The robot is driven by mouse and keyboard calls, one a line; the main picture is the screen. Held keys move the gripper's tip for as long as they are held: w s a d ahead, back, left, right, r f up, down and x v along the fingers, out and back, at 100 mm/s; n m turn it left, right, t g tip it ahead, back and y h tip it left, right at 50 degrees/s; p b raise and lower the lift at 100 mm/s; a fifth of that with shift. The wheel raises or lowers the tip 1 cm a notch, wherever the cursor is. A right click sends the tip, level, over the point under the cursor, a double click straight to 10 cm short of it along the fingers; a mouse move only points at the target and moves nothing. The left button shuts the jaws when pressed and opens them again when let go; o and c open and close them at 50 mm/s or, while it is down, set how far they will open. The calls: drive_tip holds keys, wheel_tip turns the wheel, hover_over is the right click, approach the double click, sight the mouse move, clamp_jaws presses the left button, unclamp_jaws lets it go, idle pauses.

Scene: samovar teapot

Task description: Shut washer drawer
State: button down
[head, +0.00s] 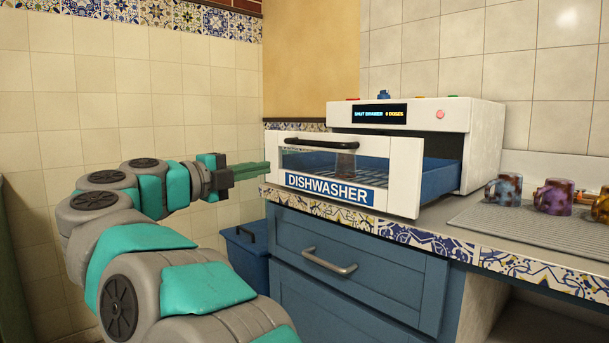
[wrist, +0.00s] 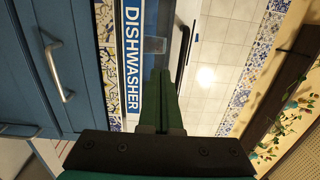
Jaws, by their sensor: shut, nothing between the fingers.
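A brown cup-like thing (head: 346,163) shows through the window inside the drawer. My gripper (head: 266,168) is shut and empty, at the left end of the drawer front. I cannot tell whether it touches it. In the wrist view the shut green fingers (wrist: 161,80) point along the drawer front (wrist: 133,50).
Several stained mugs (head: 553,197) stand on a ribbed mat (head: 500,222) on the right of the counter. Blue cabinet drawers (head: 360,265) with a metal handle are below. A blue bin (head: 245,255) stands on the floor left of the cabinet. A tiled wall is behind my arm.

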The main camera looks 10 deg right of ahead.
sight(318, 168)
drive_tip(key=shift+m+g, duration=0.3)
drive_tip(key=shift+g, duration=0.2)
drive_tip(key=x, duration=0.4)
drive_tip(key=f+x, duration=0.1)
drive_tip(key=x, duration=0.3)
drive_tip(key=s+d+x, duration=0.1)
drive_tip(key=x, duration=0.3)
drive_tip(key=shift+d+f+b, duration=0.15)
drive_tip(key=shift+b, duration=0.15)
